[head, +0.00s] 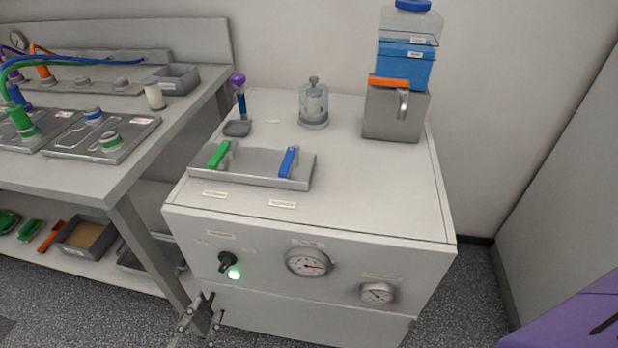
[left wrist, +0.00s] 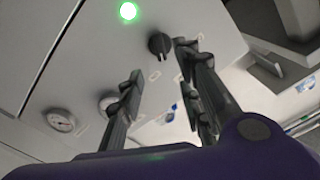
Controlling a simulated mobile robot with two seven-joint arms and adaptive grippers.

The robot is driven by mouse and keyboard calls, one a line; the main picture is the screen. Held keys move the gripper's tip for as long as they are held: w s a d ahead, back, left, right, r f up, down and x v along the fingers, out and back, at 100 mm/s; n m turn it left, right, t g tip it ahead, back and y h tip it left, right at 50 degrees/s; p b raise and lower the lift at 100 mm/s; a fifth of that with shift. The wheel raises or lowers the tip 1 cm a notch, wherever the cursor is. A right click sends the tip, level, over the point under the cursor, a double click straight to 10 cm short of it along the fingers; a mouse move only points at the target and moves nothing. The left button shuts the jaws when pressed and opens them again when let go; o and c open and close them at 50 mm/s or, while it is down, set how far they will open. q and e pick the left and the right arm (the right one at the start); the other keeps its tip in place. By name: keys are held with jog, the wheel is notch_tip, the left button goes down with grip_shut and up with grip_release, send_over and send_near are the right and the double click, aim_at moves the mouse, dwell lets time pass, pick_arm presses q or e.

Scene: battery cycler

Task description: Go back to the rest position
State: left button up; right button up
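My left gripper (head: 203,315) is low in the head view, in front of the white cabinet (head: 330,225). In the left wrist view (left wrist: 158,75) its two fingers are apart with nothing held between them. The black knob (head: 227,262) on the cabinet front is just above the gripper in the head view, beside a lit green lamp (head: 234,273). In the left wrist view the knob (left wrist: 160,44) appears beyond the fingertips, apart from them as far as I can tell. My right gripper is not in view.
Two round gauges (head: 309,262) are on the cabinet front. On top stand a tray (head: 262,180) with green and blue handles, a glass vessel (head: 314,105) and stacked boxes (head: 394,112). A workbench (head: 95,180) stands at left. Open floor (head: 465,290) shows right of the cabinet.

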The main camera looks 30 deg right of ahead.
pick_arm(q)
jog(key=shift+s+a, duration=0.15)
jog(key=shift+s, duration=0.1)
dwell(0.3)
